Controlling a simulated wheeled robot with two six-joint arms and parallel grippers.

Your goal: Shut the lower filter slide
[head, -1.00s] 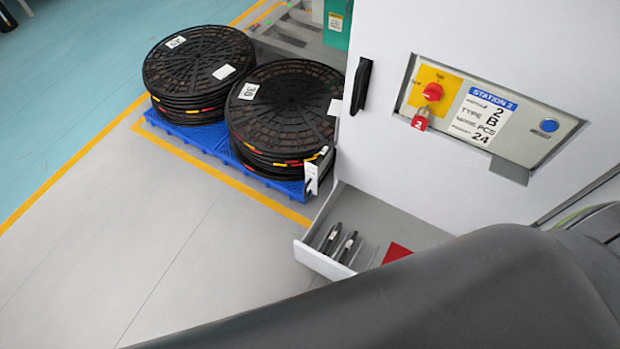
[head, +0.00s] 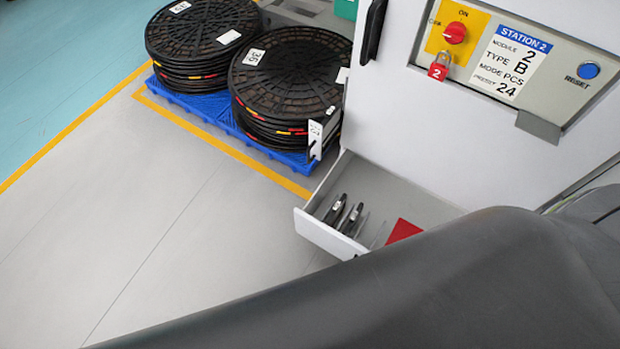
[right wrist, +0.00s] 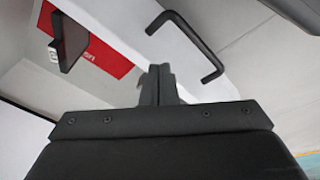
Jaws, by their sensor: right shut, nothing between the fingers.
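The lower filter slide (head: 326,234) is a white drawer, standing open at the foot of the white station cabinet in the head view. Several dark upright pieces (head: 345,214) and a red patch (head: 402,231) show inside it. In the right wrist view a black bar handle (right wrist: 205,45) sits on a pale front, with a red patch (right wrist: 108,58) and a dark piece (right wrist: 70,40) to its left. My right gripper (right wrist: 160,75) is shut and empty, its tips just below the handle in the picture; contact cannot be told. My left gripper is not in view.
The station panel (head: 560,75) has a red knob (head: 455,33), a red padlock (head: 438,70) and a blue button (head: 588,70). Black reels (head: 290,75) stand on a blue pallet (head: 215,108) left of the cabinet. My dark arm hides the lower right; grey floor on the left is clear.

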